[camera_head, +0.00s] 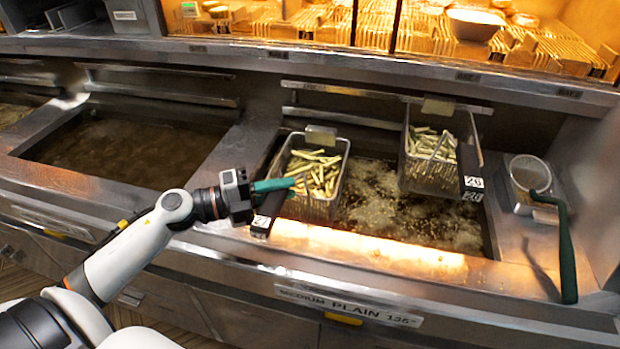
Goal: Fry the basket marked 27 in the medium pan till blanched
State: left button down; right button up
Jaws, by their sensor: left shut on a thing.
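The basket marked 27 (337,189) holds pale cut fries and sits at the left of the medium pan (390,262). Its lower part is down at the bubbling oil, and its number tag (261,222) shows near the pan's front left edge. My left gripper (254,188) is shut on the basket's green handle (275,185). A second basket (432,178) with pale fries, its tag apparently reading 26 or 20, hangs at the right of the same pan. The pan's front label reads medium, plain, 135. My right gripper is not in view.
Another oil pan (125,150) lies to the left, its oil calm. A metal strainer cup (529,178) and a green handle (567,255) are on the right counter. A lit shelf with stacked food and a white bowl (474,23) runs behind.

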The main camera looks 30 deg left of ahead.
pick_arm(q)
notch_tip(320, 180, up, 10)
jog(key=p, duration=0.9)
jog(key=shift+r, duration=0.15)
